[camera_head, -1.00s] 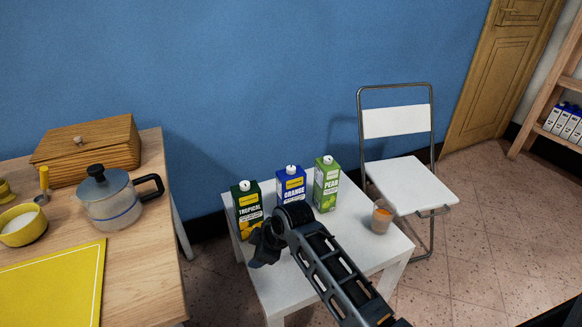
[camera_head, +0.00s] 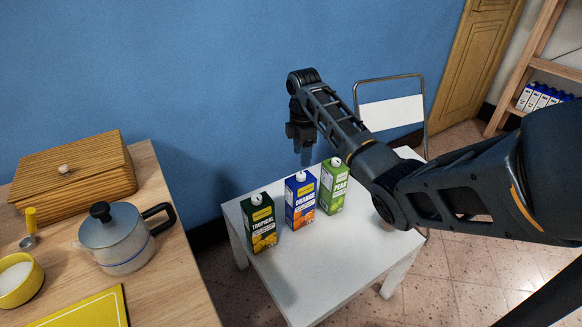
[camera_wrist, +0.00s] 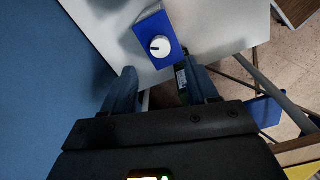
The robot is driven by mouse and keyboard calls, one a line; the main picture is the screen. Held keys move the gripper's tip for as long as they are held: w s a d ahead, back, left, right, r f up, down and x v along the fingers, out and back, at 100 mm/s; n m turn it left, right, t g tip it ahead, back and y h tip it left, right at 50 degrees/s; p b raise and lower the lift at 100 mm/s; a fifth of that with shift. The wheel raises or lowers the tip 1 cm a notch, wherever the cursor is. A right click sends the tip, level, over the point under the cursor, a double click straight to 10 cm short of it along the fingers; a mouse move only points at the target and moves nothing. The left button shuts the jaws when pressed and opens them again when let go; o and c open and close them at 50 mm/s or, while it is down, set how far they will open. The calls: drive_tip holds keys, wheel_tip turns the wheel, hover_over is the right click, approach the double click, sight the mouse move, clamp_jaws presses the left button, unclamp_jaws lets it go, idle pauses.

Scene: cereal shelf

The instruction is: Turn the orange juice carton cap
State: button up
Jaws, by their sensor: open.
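The orange juice carton (camera_head: 300,205) is blue and stands upright on the small white table (camera_head: 330,262), between the two other cartons. Its white cap (camera_head: 301,175) is on top. The wrist view shows the carton's blue top (camera_wrist: 174,28) from above and its round white cap (camera_wrist: 160,46) with a dark mark. My gripper (camera_head: 306,160) points down above and behind the cartons in the head view. In the wrist view its fingers (camera_wrist: 160,88) are open and apart from the cap, which lies beyond the fingertips. Nothing shows held between them.
A dark green tropical carton (camera_head: 261,224) stands left of the orange one, and a green pear carton (camera_head: 333,190) stands close on its right. The blue wall is behind. A folding chair (camera_head: 391,112) stands behind my arm. The table's front is clear.

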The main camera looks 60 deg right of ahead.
sight(301, 175)
wheel_tip(301, 175, down, 7)
drive_tip(key=shift+f+b, duration=0.2)
drive_tip(key=shift+b, duration=0.15)
drive_tip(key=shift+c, duration=0.3)
drive_tip(key=c, duration=1)
